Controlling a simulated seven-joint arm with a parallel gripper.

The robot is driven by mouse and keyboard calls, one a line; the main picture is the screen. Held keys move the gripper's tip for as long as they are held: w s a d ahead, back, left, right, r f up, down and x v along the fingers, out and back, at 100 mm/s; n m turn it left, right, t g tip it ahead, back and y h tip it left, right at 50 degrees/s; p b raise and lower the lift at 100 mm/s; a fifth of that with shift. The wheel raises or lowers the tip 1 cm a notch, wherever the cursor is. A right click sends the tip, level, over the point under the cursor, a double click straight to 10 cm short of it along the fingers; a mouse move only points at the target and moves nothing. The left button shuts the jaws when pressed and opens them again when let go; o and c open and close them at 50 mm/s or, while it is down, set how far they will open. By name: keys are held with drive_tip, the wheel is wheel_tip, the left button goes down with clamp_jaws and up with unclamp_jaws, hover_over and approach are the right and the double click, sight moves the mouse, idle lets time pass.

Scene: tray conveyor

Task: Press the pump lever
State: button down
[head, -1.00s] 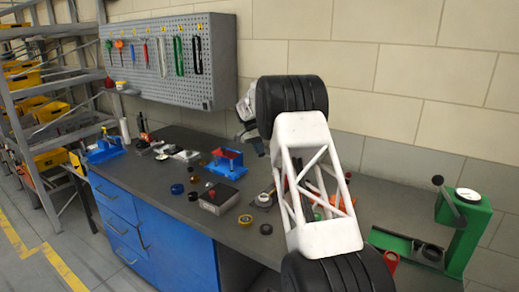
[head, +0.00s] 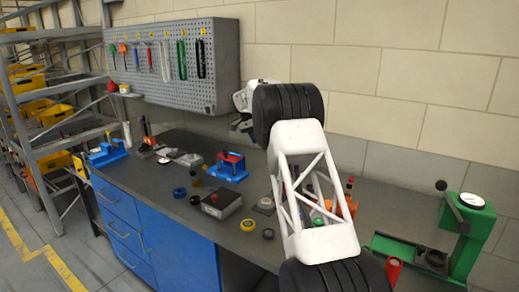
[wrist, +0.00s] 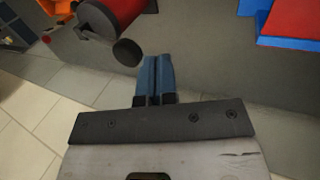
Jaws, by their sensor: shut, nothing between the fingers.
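A green stand (head: 477,235) at the right end of the bench carries a dark lever (head: 455,208) with a black ball knob (head: 441,185), angled up to the left. A round white dial sits on top. I take this as the pump lever, though no label shows. My gripper (head: 238,124) is far to the left of it, above the back of the bench near the wall, partly hidden by my arm. In the wrist view my gripper's bluish fingers (wrist: 155,68) are together and empty. A red cylinder (wrist: 110,14) and a black disc-like end (wrist: 127,52) lie just beyond them.
A blue stand with a red part (head: 228,167), a grey box (head: 221,204) with a red button and small rings lie on the bench (head: 300,225). A red can (head: 393,270) stands before the green stand. My arm hides the bench's middle. A pegboard (head: 215,60) hangs behind.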

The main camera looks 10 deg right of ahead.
drive_tip(key=v, duration=0.7)
drive_tip(key=shift+w+a+f, duration=0.2)
idle(0.5)
drive_tip(key=shift+s+d+r+m+t+y, duration=0.25)
drive_tip(key=shift+s+d+m+t+y, duration=0.2)
drive_tip(key=shift+s+d+y, duration=0.45)
drive_tip(key=shift+s+d+r+m+t+y, duration=0.25)
drive_tip(key=shift+s+d+m+t+y, duration=0.2)
drive_tip(key=shift+s+d, duration=0.7)
drive_tip(key=shift+s+d+r+m+t+y, duration=0.2)
drive_tip(key=shift+s+d+m+t+y, duration=0.15)
drive_tip(key=shift+s+d+y, duration=0.7)
drive_tip(key=shift+w+d+h, duration=0.25)
drive_tip(key=shift+w+h, duration=0.05)
drive_tip(key=shift+f, duration=0.1)
drive_tip(key=shift+s+a+f, duration=0.1)
drive_tip(key=shift+a+f, duration=0.05)
drive_tip(key=shift+f, duration=1.55)
drive_tip(key=shift+s+a+f, duration=0.1)
drive_tip(key=shift+a+f, duration=0.1)
drive_tip(key=shift+f, duration=1.5)
drive_tip(key=shift+f, duration=0.1)
